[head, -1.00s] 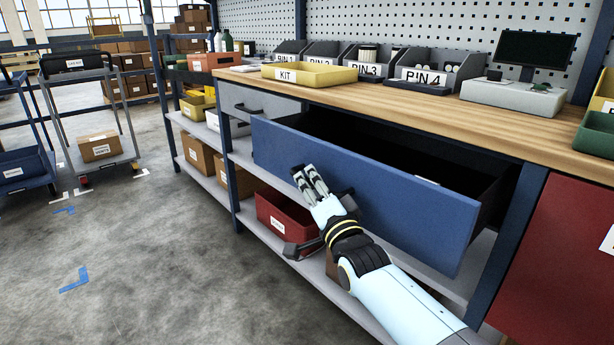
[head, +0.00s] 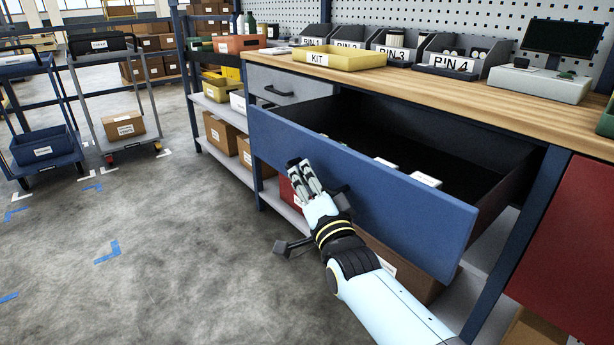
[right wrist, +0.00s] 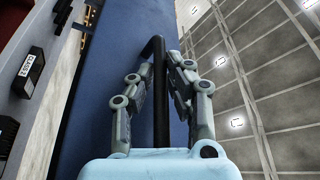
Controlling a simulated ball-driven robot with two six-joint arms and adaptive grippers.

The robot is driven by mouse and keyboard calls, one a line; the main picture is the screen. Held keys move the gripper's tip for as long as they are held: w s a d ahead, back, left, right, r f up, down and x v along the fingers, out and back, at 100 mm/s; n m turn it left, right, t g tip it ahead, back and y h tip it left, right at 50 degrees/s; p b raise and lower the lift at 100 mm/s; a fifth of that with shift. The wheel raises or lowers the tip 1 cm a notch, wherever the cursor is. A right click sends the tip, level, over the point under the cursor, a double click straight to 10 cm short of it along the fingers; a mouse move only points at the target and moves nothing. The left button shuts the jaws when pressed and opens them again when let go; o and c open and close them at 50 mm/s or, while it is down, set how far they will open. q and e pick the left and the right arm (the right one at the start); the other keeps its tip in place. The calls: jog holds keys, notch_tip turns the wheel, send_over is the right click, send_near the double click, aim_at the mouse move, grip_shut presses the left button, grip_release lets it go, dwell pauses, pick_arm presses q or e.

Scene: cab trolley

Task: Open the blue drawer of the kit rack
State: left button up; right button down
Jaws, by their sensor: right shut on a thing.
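The blue drawer (head: 355,200) of the workbench rack is pulled well out in the head view, and its dark inside shows with a few white-labelled things behind the front panel. My right gripper (head: 300,172) is at the drawer's front face. In the right wrist view my right gripper (right wrist: 162,75) has its fingers on both sides of a dark bar handle (right wrist: 158,95) in front of the blue panel (right wrist: 105,90). It is shut on that handle. My left gripper is not in view.
A yellow KIT tray (head: 340,60) and several grey bins (head: 460,58) stand on the wooden worktop (head: 430,85). A grey drawer (head: 290,85) beside the blue one is shut. Trolleys (head: 40,140) stand at the left. The floor (head: 170,270) between is clear.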

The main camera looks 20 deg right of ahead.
jog(key=shift+f, duration=0.1)
jog(key=c, duration=1.3)
grip_release()
jog(key=shift+c, duration=0.2)
jog(key=v, duration=1.2)
jog(key=s+d+f+n+g, duration=0.1)
jog(key=s+d+f+g, duration=0.15)
jog(key=s+f, duration=0.55)
jog(key=s+d+f+n+g, duration=0.15)
jog(key=s+f+g, duration=0.3)
jog(key=f, duration=0.75)
jog(key=s+d+f+n+g, duration=0.2)
jog(key=s+f+g, duration=0.1)
jog(key=s+f, duration=0.55)
jog(key=s+d+f+n+g, duration=0.2)
jog(key=s+f+g, duration=0.1)
jog(key=s, duration=0.6)
jog(key=s+d+f+n+g+h, duration=0.1)
jog(key=s+d+f+n+g, duration=0.1)
jog(key=s+f, duration=0.4)
jog(key=s+d+f+n+g, duration=0.2)
jog(key=s+f+g, duration=0.3)
jog(key=s, duration=0.9)
jog(key=shift+f+n+h+p, duration=0.25)
jog(key=shift+n+h+p, duration=0.05)
jog(key=shift+n, duration=0.35)
